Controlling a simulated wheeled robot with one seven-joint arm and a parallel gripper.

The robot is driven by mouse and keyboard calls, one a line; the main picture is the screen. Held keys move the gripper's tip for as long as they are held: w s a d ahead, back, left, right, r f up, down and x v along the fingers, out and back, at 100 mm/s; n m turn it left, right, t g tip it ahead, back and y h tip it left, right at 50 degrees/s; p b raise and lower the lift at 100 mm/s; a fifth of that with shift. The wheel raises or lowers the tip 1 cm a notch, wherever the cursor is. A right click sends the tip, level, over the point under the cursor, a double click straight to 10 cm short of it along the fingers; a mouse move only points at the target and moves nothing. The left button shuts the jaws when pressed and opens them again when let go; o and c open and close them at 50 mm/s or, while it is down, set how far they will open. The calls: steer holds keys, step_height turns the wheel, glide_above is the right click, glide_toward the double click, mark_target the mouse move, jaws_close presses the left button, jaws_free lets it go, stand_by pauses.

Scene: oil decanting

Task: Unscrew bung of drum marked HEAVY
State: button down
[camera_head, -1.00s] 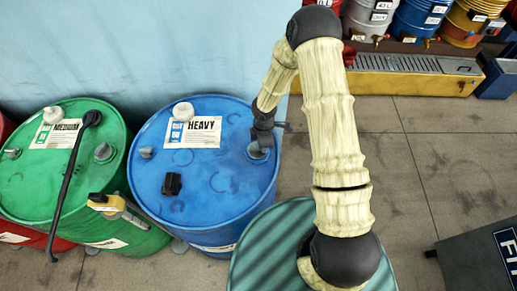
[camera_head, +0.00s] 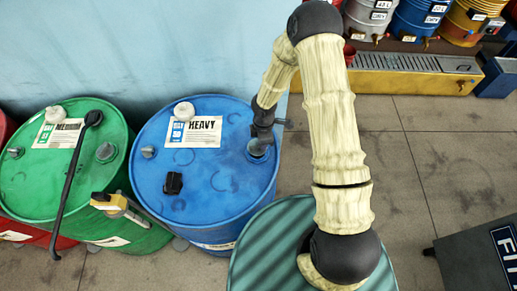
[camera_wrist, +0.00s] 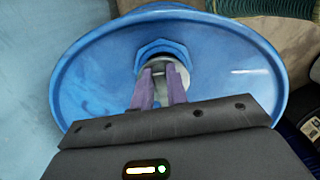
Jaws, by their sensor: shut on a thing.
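The blue drum marked HEAVY (camera_head: 205,195) stands upright left of my arm in the head view, with its label (camera_head: 196,132) on the far side of the lid. My gripper (camera_head: 260,141) is at the right side of the lid, pointing down and shut on the bung (camera_head: 258,149). In the wrist view the two purple fingers (camera_wrist: 159,88) are on the silvery bung (camera_wrist: 178,75), inside a blue raised collar (camera_wrist: 160,49). The fingers hide part of the bung, and I cannot tell how far it is turned.
A white cap (camera_head: 184,111), a grey fitting (camera_head: 149,151) and a black block (camera_head: 173,183) are on the HEAVY lid. A green MEDIUM drum (camera_head: 30,180) stands left, with a long black bar (camera_head: 75,180) across it. A teal ribbed drum top (camera_head: 265,245) is nearer. Floor is open at right.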

steer(key=shift+r+p, duration=2.1)
steer(key=shift+r, duration=0.5)
steer(key=shift+f, duration=0.1)
